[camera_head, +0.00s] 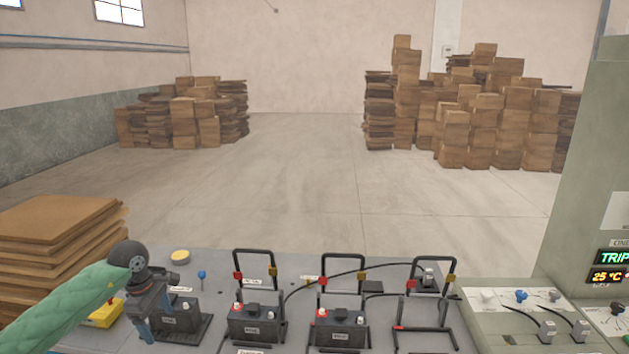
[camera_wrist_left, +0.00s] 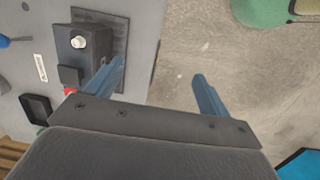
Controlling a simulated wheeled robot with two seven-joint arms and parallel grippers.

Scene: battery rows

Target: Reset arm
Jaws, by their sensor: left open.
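My left gripper (camera_head: 148,318) comes in from the left on a green-sleeved arm, over the left end of the grey table. Its blue fingers point down beside a dark battery (camera_head: 181,316) on a black plate. In the left wrist view the two blue fingers of the gripper (camera_wrist_left: 158,82) are spread apart with nothing between them. The same battery (camera_wrist_left: 88,45) shows at upper left there, near the left finger, with a light terminal on top. I cannot tell whether the finger touches it. My right gripper is not in either view.
Two batteries (camera_head: 256,323) (camera_head: 338,327) stand in black frames along the grey table (camera_head: 222,262). An empty frame (camera_head: 423,325) is to their right. A yellow box (camera_head: 106,312) lies by my left arm. A control panel (camera_head: 590,190) stands at right; stacked cardboard (camera_head: 57,220) at left.

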